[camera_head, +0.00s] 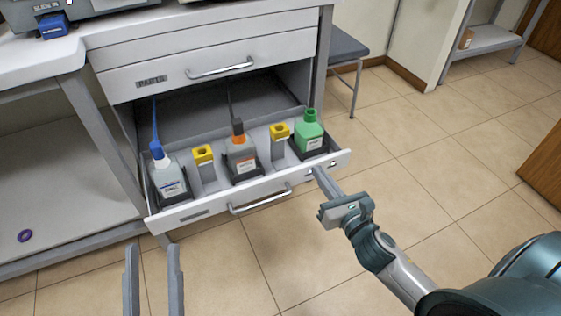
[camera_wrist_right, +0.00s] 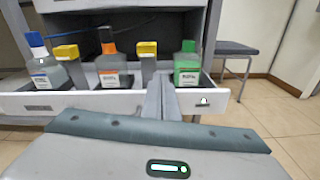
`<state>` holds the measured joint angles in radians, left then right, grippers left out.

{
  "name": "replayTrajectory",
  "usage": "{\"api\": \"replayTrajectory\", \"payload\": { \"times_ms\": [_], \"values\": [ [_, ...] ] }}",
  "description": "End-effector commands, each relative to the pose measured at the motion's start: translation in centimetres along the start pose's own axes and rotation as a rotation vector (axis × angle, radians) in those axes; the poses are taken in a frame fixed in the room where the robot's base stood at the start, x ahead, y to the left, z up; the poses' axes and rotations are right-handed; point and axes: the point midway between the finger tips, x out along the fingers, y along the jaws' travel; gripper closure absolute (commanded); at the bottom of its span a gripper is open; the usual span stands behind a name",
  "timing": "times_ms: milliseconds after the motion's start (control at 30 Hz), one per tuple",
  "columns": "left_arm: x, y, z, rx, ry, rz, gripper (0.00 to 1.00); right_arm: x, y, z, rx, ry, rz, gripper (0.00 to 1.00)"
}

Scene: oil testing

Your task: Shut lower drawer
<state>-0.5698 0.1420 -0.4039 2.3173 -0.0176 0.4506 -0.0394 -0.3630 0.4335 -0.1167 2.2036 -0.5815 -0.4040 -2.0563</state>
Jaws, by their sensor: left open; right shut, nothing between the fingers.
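The lower drawer (camera_head: 220,204) is pulled out, with a white front and a metal bar handle (camera_head: 260,200). It holds a blue-capped bottle (camera_head: 170,178), an orange-and-dark-capped bottle (camera_head: 241,160), a green bottle (camera_head: 309,136) and two yellow-topped pieces. My right gripper (camera_head: 317,170) is shut and empty, its tips at the right part of the drawer front; I cannot tell if they touch. In the right wrist view the shut fingers (camera_wrist_right: 161,98) point at the drawer front (camera_wrist_right: 80,104). My left gripper (camera_head: 153,250) is open and empty, in front of the drawer's left end.
The shut upper drawer (camera_head: 205,72) has its own handle. A worktop (camera_head: 110,28) lies above. A stool (camera_head: 346,45) stands right of the cabinet. A purple ring (camera_head: 25,236) lies on the lower shelf at left. The tiled floor (camera_head: 440,150) at right is clear.

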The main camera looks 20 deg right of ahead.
Motion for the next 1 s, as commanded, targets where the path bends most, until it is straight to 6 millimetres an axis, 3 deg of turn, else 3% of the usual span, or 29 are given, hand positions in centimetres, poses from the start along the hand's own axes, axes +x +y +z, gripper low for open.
{"api": "replayTrajectory", "payload": {
  "times_ms": [200, 667, 1000],
  "values": [
    [-0.3, 0.2, -3.0, -0.009, 0.097, -0.001, 0.55, -0.3, 0.5, 1.9, -0.160, -0.060, 0.018, 1.00],
    [-0.2, 0.1, -3.2, -0.008, 0.100, -0.001, 0.55, -0.1, 0.6, 2.0, -0.163, -0.061, 0.018, 1.00],
    [-0.1, -0.2, -3.7, -0.001, 0.140, -0.002, 0.55, 2.8, 0.6, 2.2, -0.162, -0.063, 0.018, 1.00]
  ]
}}
